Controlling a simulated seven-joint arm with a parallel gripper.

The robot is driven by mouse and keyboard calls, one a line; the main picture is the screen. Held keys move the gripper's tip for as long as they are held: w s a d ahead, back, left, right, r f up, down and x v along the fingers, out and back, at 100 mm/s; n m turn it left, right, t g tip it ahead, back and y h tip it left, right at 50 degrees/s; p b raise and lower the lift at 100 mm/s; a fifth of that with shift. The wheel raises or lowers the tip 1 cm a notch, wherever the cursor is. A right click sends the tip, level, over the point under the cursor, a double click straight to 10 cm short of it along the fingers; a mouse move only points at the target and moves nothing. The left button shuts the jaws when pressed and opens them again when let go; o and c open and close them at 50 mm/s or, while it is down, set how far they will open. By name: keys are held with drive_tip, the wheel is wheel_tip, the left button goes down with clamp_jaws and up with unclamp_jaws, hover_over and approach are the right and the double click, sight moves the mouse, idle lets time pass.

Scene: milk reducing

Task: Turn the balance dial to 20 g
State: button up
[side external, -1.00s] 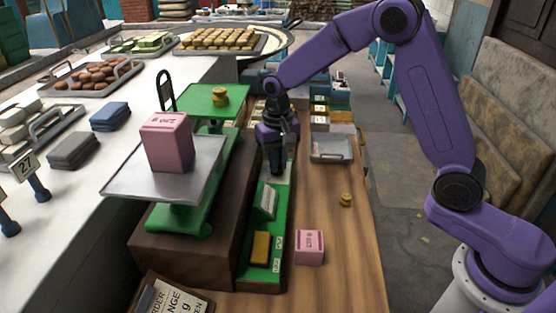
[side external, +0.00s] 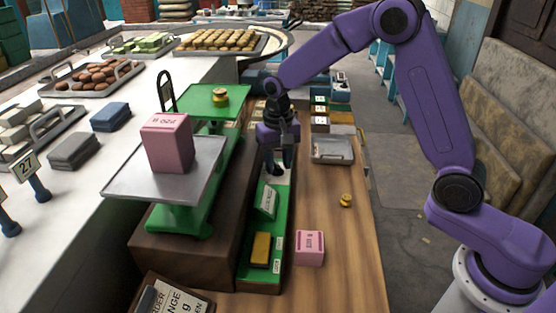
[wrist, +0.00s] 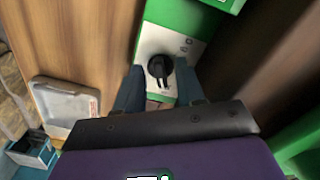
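The balance dial is a black knob (wrist: 160,67) on a pale plate (wrist: 152,41) set in the green panel, seen in the wrist view. My gripper (wrist: 159,85) is open, with one blue-grey finger on each side of the dial's near edge and gaps between them and the knob. The marks on the plate are too small to read. In the side view my gripper (side external: 277,166) points down over the far part of the green panel (side external: 252,228), and the dial there is mostly hidden. The balance (side external: 183,216) carries a pink block (side external: 167,143) on its near metal pan.
A small brass weight sits on the green far pan (side external: 208,101). A second pink block (side external: 309,247), small brass weights (side external: 346,200) and a grey metal tray (side external: 332,150) are on the wooden bench (side external: 333,222).

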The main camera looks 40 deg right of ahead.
sight(279, 168)
drive_tip(key=shift+r, duration=0.1)
wheel_tip(279, 168, up, 17)
drive_tip(key=shift+r, duration=0.15)
idle(0.4)
drive_tip(key=s+a+f+n, duration=0.1)
drive_tip(key=s+f+n, duration=0.3)
drive_tip(key=s+n, duration=0.75)
drive_tip(key=s+d+f+n, duration=0.1)
drive_tip(key=s+d+f, duration=0.1)
drive_tip(key=s, duration=0.5)
drive_tip(key=s+d+f+n, duration=0.2)
drive_tip(key=s+d, duration=0.1)
drive_tip(key=s, duration=0.4)
drive_tip(key=s+d+f+n, duration=0.1)
drive_tip(key=s+d+f, duration=0.1)
drive_tip(key=s, duration=0.6)
drive_tip(key=shift+d+f, duration=0.3)
drive_tip(key=shift+f, duration=0.2)
